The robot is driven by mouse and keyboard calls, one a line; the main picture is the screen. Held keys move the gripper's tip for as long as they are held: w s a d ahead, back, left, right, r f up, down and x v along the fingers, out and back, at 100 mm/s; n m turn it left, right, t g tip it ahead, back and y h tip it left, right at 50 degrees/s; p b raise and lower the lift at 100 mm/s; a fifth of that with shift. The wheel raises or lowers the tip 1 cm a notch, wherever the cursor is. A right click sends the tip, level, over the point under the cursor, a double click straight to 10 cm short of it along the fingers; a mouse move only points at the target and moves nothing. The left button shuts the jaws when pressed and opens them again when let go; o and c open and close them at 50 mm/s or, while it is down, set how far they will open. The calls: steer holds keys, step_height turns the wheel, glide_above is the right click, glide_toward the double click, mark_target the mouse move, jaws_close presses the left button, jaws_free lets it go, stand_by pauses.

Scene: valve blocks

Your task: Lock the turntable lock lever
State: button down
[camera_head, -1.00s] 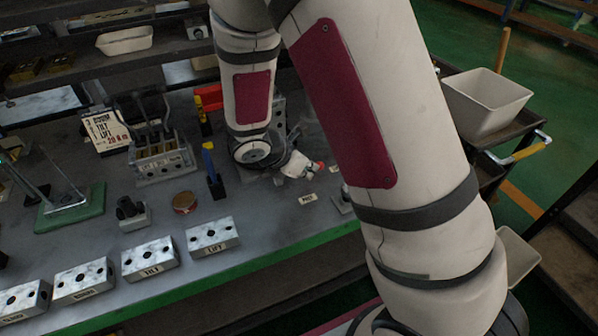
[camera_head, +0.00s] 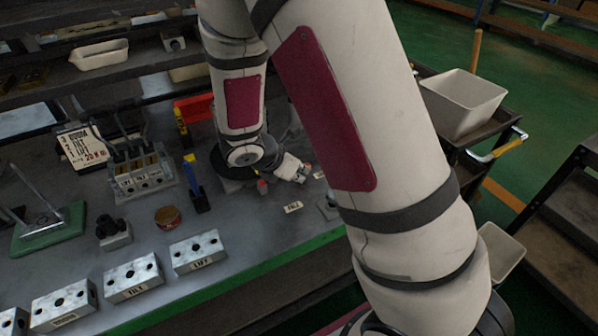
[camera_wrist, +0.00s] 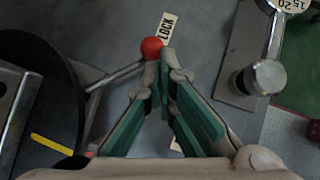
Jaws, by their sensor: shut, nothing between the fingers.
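In the wrist view the lock lever (camera_wrist: 118,75) is a thin metal rod with a red ball knob (camera_wrist: 152,47). It reaches out from the dark round turntable (camera_wrist: 45,60) at the left. The ball lies beside a white LOCK label (camera_wrist: 167,28). My gripper (camera_wrist: 165,72) is shut and empty, with its tips close to the ball on the near side; I cannot tell whether they touch. In the head view my gripper (camera_head: 296,172) is low over the bench.
A metal post (camera_wrist: 262,78) on a plate and a dial (camera_wrist: 290,5) stand right of my gripper. Another label (camera_head: 293,207) lies on the bench. Labelled valve blocks (camera_head: 198,252) line the front edge.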

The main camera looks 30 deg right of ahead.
steer(key=s+p+v, duration=0.1)
steer(key=p+v, duration=0.6)
steer(key=v, duration=0.3)
steer(key=shift+s+d, duration=0.25)
steer(key=shift+d, duration=0.1)
stand_by(0.3)
